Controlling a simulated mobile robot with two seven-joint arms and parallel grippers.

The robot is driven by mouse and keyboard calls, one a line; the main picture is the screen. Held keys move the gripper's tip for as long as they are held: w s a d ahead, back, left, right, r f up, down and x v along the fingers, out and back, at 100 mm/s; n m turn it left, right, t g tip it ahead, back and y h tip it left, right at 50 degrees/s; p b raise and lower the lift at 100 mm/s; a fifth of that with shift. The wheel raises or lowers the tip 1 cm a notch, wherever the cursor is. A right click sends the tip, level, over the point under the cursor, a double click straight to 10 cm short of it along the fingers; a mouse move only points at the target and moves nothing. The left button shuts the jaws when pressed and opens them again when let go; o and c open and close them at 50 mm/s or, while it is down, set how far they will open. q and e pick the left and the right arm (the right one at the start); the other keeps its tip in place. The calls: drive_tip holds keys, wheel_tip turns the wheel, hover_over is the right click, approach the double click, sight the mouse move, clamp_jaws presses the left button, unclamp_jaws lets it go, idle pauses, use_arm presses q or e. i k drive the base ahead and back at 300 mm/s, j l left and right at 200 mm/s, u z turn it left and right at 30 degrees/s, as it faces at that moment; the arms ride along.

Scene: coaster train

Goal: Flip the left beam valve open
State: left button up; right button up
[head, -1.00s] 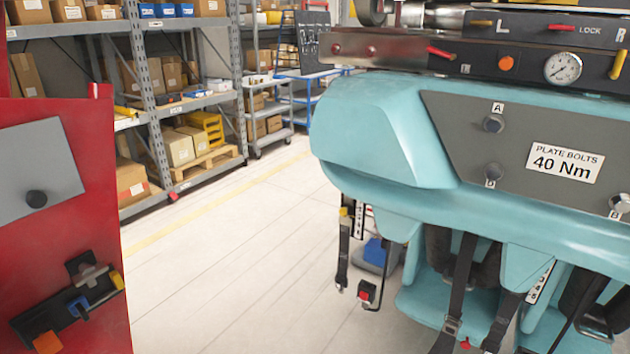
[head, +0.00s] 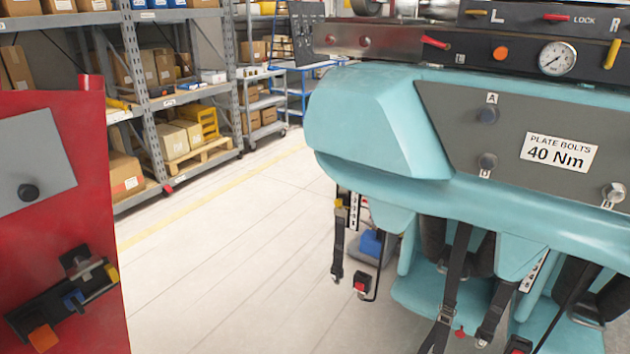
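The dark control beam (head: 540,40) runs across the top right, above the teal coaster car (head: 380,120). A small yellow lever (head: 478,12) lies roughly level beside the letter L; I take it for the left valve handle. Another yellow lever (head: 612,54) stands steep and tilted below the letter R. A red lever (head: 556,17) lies level beside the word LOCK. A second red lever (head: 435,42) is on the beam's left part. Neither of my grippers is in view.
A round gauge (head: 556,59) and an orange knob (head: 500,54) sit on the beam. A red panel (head: 80,150) with a black fixture (head: 62,300) stands close at left. Straps and buckles (head: 360,284) hang below the car. The floor (head: 220,260) between is clear.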

sight(427, 39)
drive_tip(key=i+l+z, duration=0.1)
drive_tip(key=i+z, duration=0.15)
drive_tip(key=i, duration=0.4)
drive_tip(key=i+j+z, duration=0.35)
drive_tip(key=i, duration=0.2)
drive_tip(key=i+j+z, duration=0.55)
drive_tip(key=j+z, duration=0.6)
drive_tip(key=j, duration=0.15)
drive_tip(key=i+j+z, duration=0.1)
drive_tip(key=j+z, duration=0.7)
drive_tip(key=j, duration=0.15)
drive_tip(key=j+z, duration=0.4)
drive_tip(key=k+j+z, duration=0.2)
drive_tip(key=j+z, duration=0.2)
drive_tip(key=j, duration=0.15)
